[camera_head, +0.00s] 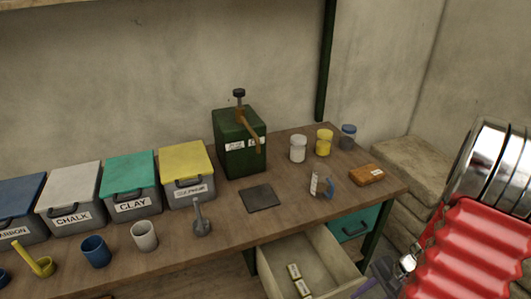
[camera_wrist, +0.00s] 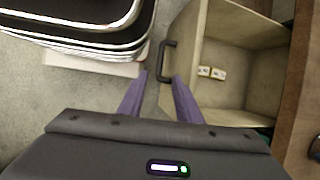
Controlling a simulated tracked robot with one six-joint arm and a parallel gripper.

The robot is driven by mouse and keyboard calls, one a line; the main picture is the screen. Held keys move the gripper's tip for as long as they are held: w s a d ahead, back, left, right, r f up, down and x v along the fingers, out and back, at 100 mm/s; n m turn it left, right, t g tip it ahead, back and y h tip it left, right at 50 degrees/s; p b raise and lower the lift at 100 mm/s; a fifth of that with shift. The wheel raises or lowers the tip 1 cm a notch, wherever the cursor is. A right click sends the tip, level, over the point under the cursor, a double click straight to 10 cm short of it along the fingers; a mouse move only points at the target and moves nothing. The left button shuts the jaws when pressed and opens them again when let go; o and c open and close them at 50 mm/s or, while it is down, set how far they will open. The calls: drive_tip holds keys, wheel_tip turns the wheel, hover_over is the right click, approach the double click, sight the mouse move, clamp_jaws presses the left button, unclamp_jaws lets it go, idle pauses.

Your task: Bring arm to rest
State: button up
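My gripper (camera_head: 372,284) shows in part in the head view at the bottom, beside the open drawer's front. In the wrist view its two purple fingers (camera_wrist: 161,76) are apart, with nothing held between them. The drawer's dark handle (camera_wrist: 166,62) lies by the fingertips; I cannot tell how close in depth. The drawer (camera_head: 312,250) is pulled out from under the workbench (camera_head: 225,228) and holds several small labelled blocks (camera_head: 293,271). My red and silver arm fills the right of the head view.
Labelled bins, a green box with a lever (camera_head: 238,140), jars (camera_head: 324,141), cups (camera_head: 144,235) and a dark plate (camera_head: 260,198) stand on the bench. An orange-brown block (camera_head: 366,174) lies near its right end. Stone blocks (camera_head: 415,165) are stacked behind my arm.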

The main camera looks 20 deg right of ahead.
drive_tip(key=w+a+r+n+t+h, duration=0.1)
drive_tip(key=w+a+r+n+h, duration=0.1)
drive_tip(key=a+r+n, duration=0.6)
drive_tip(key=w+a+r+n+t+h, duration=0.2)
drive_tip(key=a+r+n, duration=0.7)
drive_tip(key=a+r, duration=0.8)
wheel_tip(320, 180, up, 5)
drive_tip(key=shift+w+t+h, duration=0.3)
drive_tip(key=shift+w, duration=0.1)
drive_tip(key=shift+o, duration=0.4)
drive_tip(key=shift+a, duration=0.15)
idle(0.7)
